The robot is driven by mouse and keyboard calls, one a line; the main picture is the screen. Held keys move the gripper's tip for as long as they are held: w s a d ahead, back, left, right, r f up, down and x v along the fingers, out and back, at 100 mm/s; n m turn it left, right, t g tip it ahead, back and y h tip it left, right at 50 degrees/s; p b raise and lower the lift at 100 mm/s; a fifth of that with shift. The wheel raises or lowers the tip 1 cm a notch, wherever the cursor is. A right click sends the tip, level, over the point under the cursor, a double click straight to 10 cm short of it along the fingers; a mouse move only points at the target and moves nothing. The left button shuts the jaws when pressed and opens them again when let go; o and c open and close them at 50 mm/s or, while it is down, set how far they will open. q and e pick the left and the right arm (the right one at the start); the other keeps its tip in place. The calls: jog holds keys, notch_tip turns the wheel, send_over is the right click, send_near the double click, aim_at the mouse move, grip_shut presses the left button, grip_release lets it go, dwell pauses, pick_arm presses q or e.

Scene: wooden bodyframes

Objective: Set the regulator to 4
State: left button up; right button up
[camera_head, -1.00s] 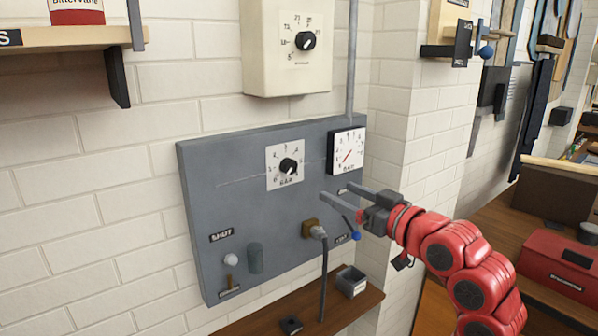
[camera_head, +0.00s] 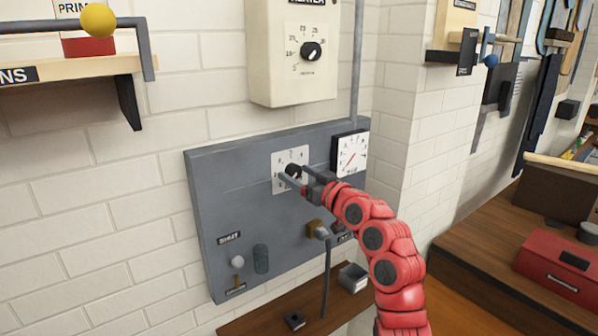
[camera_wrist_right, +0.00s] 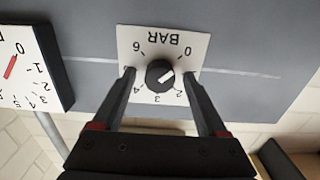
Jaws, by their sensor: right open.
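The regulator is a black knob (camera_wrist_right: 160,75) on a white BAR plate (camera_wrist_right: 163,40) with numbers around it; it also shows on the grey wall panel in the head view (camera_head: 293,170). The plate appears upside down in the wrist view. The knob's white mark points up and right there, towards the side with the 0. My right gripper (camera_wrist_right: 159,72) is open, with one finger on each side of the knob and visible gaps between. In the head view my right gripper (camera_head: 294,175) partly covers the plate. My left gripper is not in view.
A white gauge (camera_head: 350,154) with a red needle is right of the plate. Below are a cable plug (camera_head: 318,230), a lever (camera_head: 238,263) marked SHUT and a small shelf (camera_head: 258,322). A cream heater box (camera_head: 292,60) hangs above.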

grip_shut()
dwell(0.4)
